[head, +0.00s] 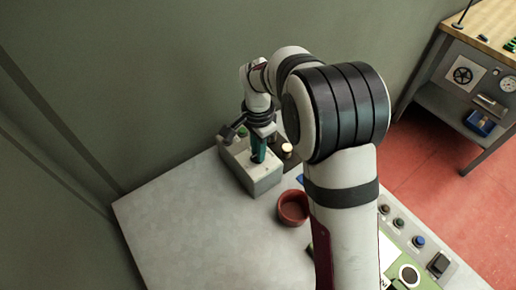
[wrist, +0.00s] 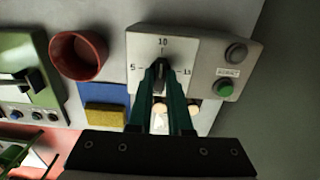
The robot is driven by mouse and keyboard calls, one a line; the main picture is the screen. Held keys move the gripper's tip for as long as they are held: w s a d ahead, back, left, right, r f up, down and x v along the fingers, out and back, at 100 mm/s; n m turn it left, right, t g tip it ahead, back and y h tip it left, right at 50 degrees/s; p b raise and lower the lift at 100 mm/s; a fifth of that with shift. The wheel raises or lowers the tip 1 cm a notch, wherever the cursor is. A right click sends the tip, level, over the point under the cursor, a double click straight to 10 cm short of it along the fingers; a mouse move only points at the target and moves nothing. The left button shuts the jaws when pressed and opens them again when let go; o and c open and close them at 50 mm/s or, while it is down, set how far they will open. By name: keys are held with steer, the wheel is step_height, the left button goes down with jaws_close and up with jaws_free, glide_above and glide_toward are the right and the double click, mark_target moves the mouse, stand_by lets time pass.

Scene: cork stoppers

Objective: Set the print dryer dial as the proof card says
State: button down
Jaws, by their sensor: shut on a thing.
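The dryer box, a pale grey block (head: 262,183), stands at the table's back edge in the head view; its pale face (wrist: 190,50) fills the upper middle of the wrist view. The face carries a scale with 5 at left, 10 at top and a number like 13 or 15 at right. My gripper (wrist: 160,80), with dark green fingers, is shut on the dark dial knob (wrist: 160,72) below the 10. The fingers hide much of the knob, so its exact setting is unclear. My gripper also shows in the head view (head: 258,150). I cannot make out a proof card.
A green button (wrist: 225,89) and a dark button (wrist: 237,53) sit on the box's right. A red-brown pot (head: 293,207) stands nearby. A blue tray (wrist: 88,96) holds a yellow block (wrist: 105,117). The table's left part (head: 185,215) is clear.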

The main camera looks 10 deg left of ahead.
stand_by(0.3)
steer(key=c, duration=0.8)
jaws_free()
steer(key=shift+c, duration=0.2)
step_height(320, 180, up, 16)
steer(key=s+d+r+n, duration=0.1)
steer(key=s+d, duration=0.7)
steer(key=s, duration=0.2)
steer(key=s+d+f+n+y, duration=0.1)
steer(key=s+d+f, duration=0.1)
steer(key=s, duration=0.6)
steer(key=s+d+f+n, duration=0.1)
steer(key=s+d+f, duration=0.2)
steer(key=s, duration=0.6)
steer(key=shift+f+y, duration=0.4)
steer(key=shift+f, duration=0.45)
